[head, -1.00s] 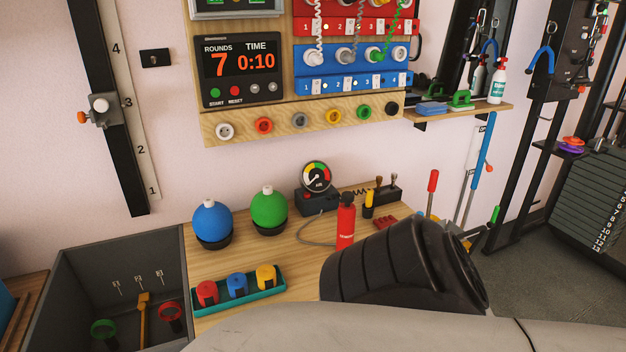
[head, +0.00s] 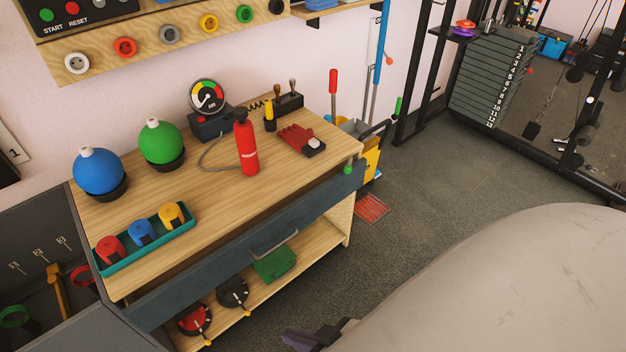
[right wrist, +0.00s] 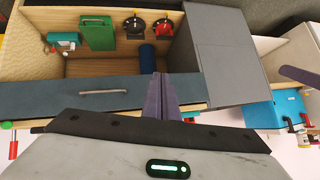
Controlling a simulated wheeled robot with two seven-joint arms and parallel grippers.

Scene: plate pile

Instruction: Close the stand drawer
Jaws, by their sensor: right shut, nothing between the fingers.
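The stand (head: 210,200) has a pale wooden top and a lower shelf. Its dark blue-grey drawer front (head: 215,272) with a metal bar handle (head: 273,240) stands out a little from the top's front edge, so the drawer looks slightly open. The right wrist view shows the drawer front (right wrist: 60,100) and handle (right wrist: 105,92) upside down. My right gripper (head: 302,340) is low in the head view, in front of the stand. Its purple-grey fingers (right wrist: 165,92) are together and empty, overlapping the drawer front beside the handle; contact cannot be told. My left gripper is not recognisable.
On the top are a blue ball (head: 98,172), a green ball (head: 161,143), a teal tray (head: 150,248) and a red bottle (head: 246,148). A green case (head: 275,263) sits on the lower shelf. A grey bin (head: 90,325) adjoins the left.

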